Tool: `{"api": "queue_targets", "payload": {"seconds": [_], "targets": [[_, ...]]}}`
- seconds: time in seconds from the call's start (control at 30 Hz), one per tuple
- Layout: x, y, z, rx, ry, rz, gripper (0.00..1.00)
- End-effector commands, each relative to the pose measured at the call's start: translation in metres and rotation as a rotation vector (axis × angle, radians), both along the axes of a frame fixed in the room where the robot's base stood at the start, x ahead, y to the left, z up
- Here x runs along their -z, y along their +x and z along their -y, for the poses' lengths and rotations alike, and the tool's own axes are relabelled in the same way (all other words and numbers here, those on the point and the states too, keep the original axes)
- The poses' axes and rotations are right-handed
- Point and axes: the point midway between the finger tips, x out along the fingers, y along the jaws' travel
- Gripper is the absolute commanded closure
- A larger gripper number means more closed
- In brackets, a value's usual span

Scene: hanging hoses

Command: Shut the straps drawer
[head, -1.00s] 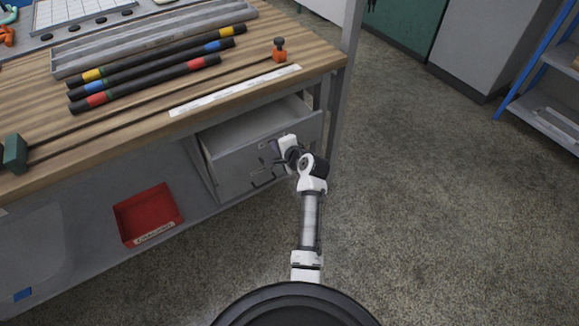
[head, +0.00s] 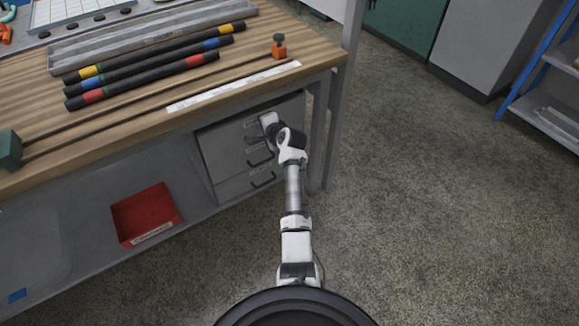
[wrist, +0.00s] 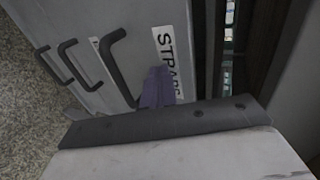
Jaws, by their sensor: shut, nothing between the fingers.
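The straps drawer (wrist: 185,35) shows in the wrist view, with a white label reading "STRAPS" (wrist: 168,62) and a dark bar handle (wrist: 117,70). In the head view it is the top drawer of a grey drawer unit (head: 222,150) under the bench, and its front looks about level with the drawers below. My gripper (wrist: 156,88) is shut and empty, its fingertips at the drawer front between handle and label. In the head view my gripper (head: 256,136) is at the top drawer, hiding part of its front. Whether the fingers touch the front is unclear.
Wooden bench top (head: 130,125) overhangs the drawers, holding banded black hoses (head: 140,80) and a white ruler strip (head: 235,86). A bench leg (head: 333,140) stands right of the drawers. A red bin (head: 146,212) sits on the lower shelf. The floor (head: 430,210) at right is clear.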

Motion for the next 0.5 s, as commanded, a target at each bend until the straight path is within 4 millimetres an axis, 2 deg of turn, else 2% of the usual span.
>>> {"api": "queue_targets", "payload": {"seconds": [0.1, 0.2, 0.5], "targets": [[0.002, 0.010, -0.007, -0.001, 0.000, 0.000, 1.00], [0.000, 0.008, -0.005, 0.000, 0.000, -0.001, 1.00], [-0.003, -0.019, 0.014, 0.002, 0.002, -0.003, 1.00]]}}
